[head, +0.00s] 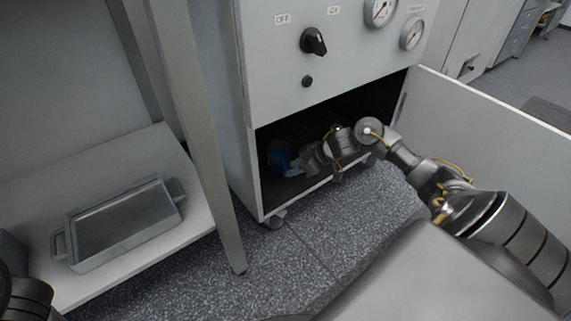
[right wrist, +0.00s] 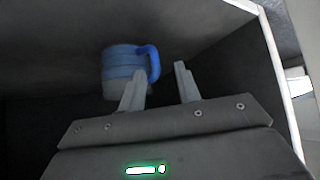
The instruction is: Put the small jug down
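The small jug (head: 279,154) is blue and sits inside the dark open compartment of the grey cabinet, towards its left side. In the right wrist view the jug (right wrist: 122,70) shows a pale blue body and a darker blue handle on its right. My right gripper (head: 293,163) reaches into the compartment beside the jug. My left gripper is out of view; only part of my left arm shows at bottom left.
The cabinet (head: 270,45) has a black knob (head: 313,41) and gauges above the opening. Its door (head: 495,130) stands open on the right. The compartment walls are close around my gripper.

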